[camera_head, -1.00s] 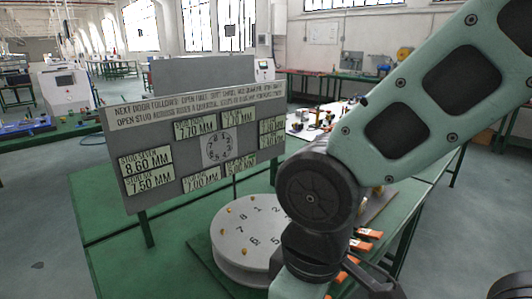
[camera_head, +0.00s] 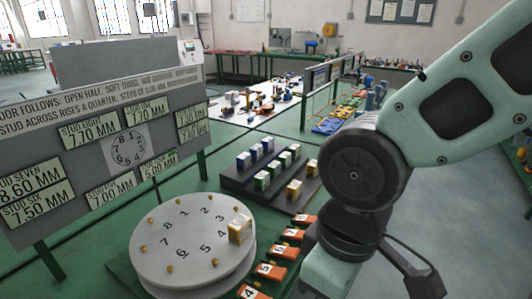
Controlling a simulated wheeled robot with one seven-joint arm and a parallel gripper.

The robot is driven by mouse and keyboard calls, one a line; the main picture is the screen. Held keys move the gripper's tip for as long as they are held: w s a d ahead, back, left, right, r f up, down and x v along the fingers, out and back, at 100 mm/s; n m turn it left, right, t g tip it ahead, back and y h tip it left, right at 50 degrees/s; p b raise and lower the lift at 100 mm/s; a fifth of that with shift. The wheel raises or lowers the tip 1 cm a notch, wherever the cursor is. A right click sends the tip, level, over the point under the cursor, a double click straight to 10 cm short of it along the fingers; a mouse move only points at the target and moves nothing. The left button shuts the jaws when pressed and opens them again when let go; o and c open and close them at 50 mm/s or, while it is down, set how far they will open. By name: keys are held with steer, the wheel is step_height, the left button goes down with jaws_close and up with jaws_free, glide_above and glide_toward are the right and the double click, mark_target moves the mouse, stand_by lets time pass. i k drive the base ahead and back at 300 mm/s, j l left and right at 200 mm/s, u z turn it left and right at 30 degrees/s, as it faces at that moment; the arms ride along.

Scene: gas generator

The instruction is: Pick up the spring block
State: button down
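I cannot tell which is the spring block. My arm comes down from the upper right, in front of the table. My gripper's fingertips are not visible; the lower arm runs out of the bottom edge.
Orange numbered tags (camera_head: 271,272) lie between the disc and my arm. A grey sign board (camera_head: 100,150) with stud sizes stands behind the disc. A white-topped bench (camera_head: 245,118) with small parts is farther back. Open grey floor (camera_head: 470,220) lies at the right.

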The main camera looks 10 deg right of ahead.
mark_target(257, 151)
steer(key=i+l+u, duration=0.3)
steer(key=i+l, duration=0.15)
steer(key=i+l+u, duration=0.1)
steer(key=l, duration=0.35)
steer(key=i+l+u, duration=0.15)
steer(key=i+l, duration=0.15)
steer(key=i+l+u, duration=0.15)
steer(key=l, duration=0.25)
steer(key=i+l+u, duration=0.15)
steer(key=l, duration=0.2)
steer(key=i+l+u, duration=0.15)
steer(key=l, duration=0.25)
steer(key=i+l+u, duration=0.1)
steer(key=l, duration=0.3)
